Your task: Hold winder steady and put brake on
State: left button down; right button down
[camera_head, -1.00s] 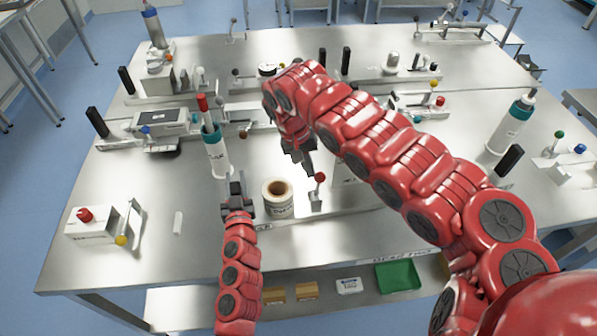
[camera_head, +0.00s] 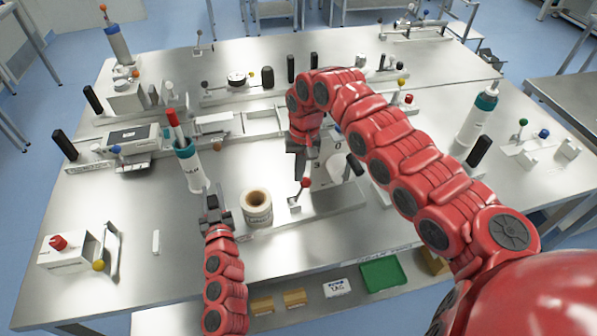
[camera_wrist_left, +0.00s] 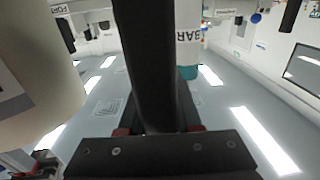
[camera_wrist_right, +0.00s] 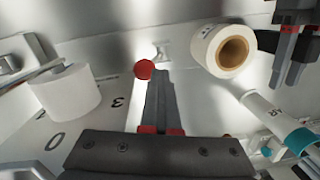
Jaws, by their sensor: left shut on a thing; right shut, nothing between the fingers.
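A pale roll with a brown core (camera_head: 257,208) stands on the steel table beside a short lever with a red ball knob (camera_head: 305,184); I take this as the winder and its brake. My left gripper (camera_head: 213,197) is just left of the roll, shut on a dark bar (camera_wrist_left: 148,60) that fills the middle of the left wrist view. The roll also shows in the right wrist view (camera_wrist_right: 223,50). My right gripper (camera_head: 299,172) is shut and empty, fingers pointing down, its tips close beside the red knob (camera_wrist_right: 144,69). I cannot tell whether they touch.
A white bottle with a teal top (camera_head: 189,165) stands behind my left gripper. A control box with a red knob (camera_head: 68,250) sits at front left. A green tray (camera_head: 384,273) lies on the lower shelf.

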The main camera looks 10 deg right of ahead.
pick_arm(q)
jog(key=shift+a+f, duration=0.3)
jog(key=shift+f, duration=0.2)
pick_arm(e)
jog(key=shift+s+d+f, duration=0.1)
jog(key=shift+d+f, duration=0.15)
jog(key=shift+d, duration=0.3)
jog(key=shift+r, duration=0.1)
pick_arm(q)
jog(key=shift+d, duration=0.2)
jog(key=shift+r, duration=0.1)
pick_arm(e)
notch_tip(320, 180, up, 10)
jog(key=d, duration=0.2)
jog(key=shift+w, duration=0.35)
pick_arm(q)
jog(key=shift+w+r, duration=0.15)
jog(key=shift+r, duration=0.3)
pick_arm(e)
jog(key=shift+w, duration=0.15)
pick_arm(q)
jog(key=c, duration=0.5)
grip_release()
jog(key=shift+d+r, duration=0.1)
jog(key=s, duration=1.2)
jog(key=shift+d, duration=0.35)
